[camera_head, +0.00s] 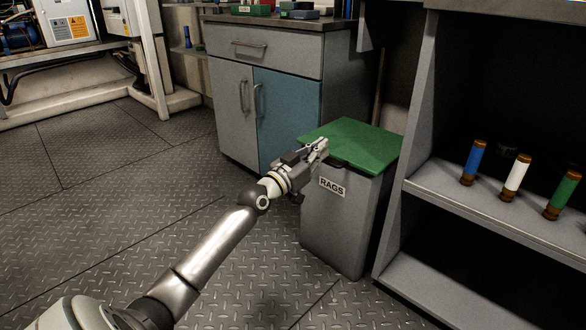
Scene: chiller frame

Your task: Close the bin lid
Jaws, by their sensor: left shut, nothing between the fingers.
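The grey bin (336,231) stands on the floor between the cabinet and the shelf unit, with a label reading RAGS on its front. Its green lid (362,147) lies flat, or nearly flat, over the top of the bin. I cannot tell whether a small gap is left under it. My left gripper (322,147) is shut and empty at the lid's left front edge, just above the label. It hides that corner, and I cannot tell if it touches the lid. My right gripper is not in view.
A grey cabinet (233,110) with a blue door (286,115) stands behind the bin. A shelf unit (408,150) on the right holds a blue (474,160), a white (517,173) and a green cylinder (564,193). The metal plate floor (110,190) at left is clear.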

